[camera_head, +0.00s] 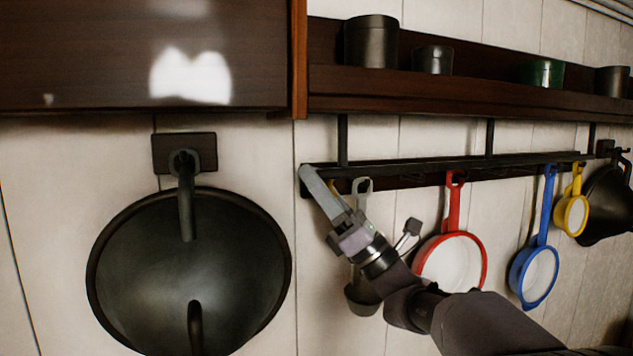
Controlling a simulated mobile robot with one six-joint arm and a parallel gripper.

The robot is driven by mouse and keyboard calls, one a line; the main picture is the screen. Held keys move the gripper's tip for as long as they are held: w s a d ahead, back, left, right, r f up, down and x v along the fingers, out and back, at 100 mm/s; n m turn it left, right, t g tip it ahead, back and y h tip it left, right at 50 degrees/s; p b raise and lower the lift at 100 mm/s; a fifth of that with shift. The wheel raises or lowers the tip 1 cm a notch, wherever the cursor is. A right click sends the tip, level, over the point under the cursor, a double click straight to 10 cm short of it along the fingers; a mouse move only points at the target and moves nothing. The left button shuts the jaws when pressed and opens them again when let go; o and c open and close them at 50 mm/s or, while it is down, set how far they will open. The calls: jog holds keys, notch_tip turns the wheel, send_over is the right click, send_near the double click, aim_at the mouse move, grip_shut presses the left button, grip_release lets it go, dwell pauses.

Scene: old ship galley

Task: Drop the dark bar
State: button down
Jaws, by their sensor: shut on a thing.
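The dark bar (420,162) is long, thin and black, and runs level below the wooden shelf, in front of the hanging utensils' handles. My gripper (309,173) reaches up from the lower right, and its grey fingertips are shut on the left end of the bar. The fingers hide part of that end, and the exact grip is too small to make out.
A red-rimmed pan (452,210), a blue one (540,245) and a yellow one (573,213) hang right of my gripper. A grey-handled ladle (363,297) hangs partly behind my arm. A large dark wok (240,270) hangs left. Pots (371,42) stand on the shelf (450,88).

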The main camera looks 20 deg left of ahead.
jog(key=c, duration=1.1)
grip_release()
jog(key=shift+w+d+r+t, duration=0.1)
jog(key=shift+w+t, duration=0.05)
jog(key=shift+t, duration=0.15)
